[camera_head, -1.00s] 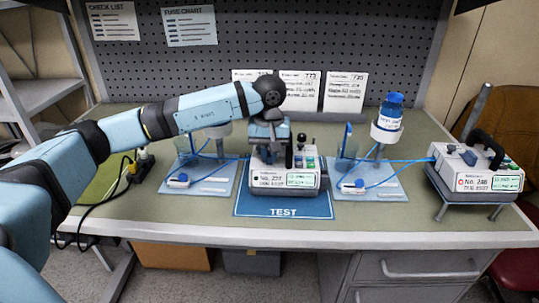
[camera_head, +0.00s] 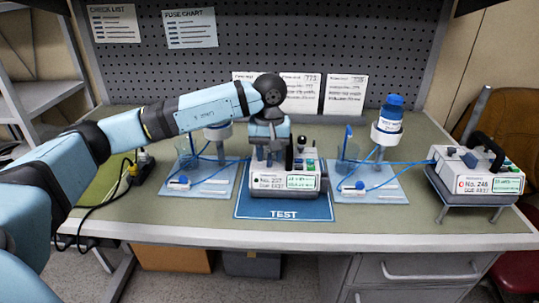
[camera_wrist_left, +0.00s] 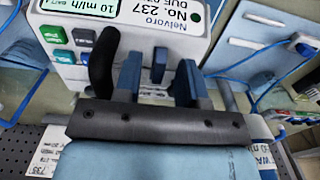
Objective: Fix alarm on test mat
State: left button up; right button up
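The pump labelled No. 237 (camera_head: 285,183) stands upright on the blue TEST mat (camera_head: 284,208) at the middle of the bench. Its label and coloured buttons show upside down in the wrist view (camera_wrist_left: 125,22). My left gripper (camera_head: 268,155) is above the pump's top, pointing down. In the wrist view its two blue fingers (camera_wrist_left: 157,82) are apart, with a small blue knob (camera_wrist_left: 158,62) on the pump between them. A gap shows on both sides of the knob. The pump's black handle (camera_wrist_left: 102,60) is beside one finger. My right gripper is not in view.
Pump No. 246 (camera_head: 485,184) sits on a raised stand at the right. Pale blue trays (camera_head: 385,195) with blue tubing flank the mat, and a blue-capped bottle (camera_head: 392,115) stands at right. A power strip (camera_head: 143,167) with cables lies at left.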

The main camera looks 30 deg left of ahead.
aim_at(269, 158)
pick_arm(q)
notch_tip(269, 158, up, 13)
jog(key=shift+p, duration=0.45)
dwell(0.4)
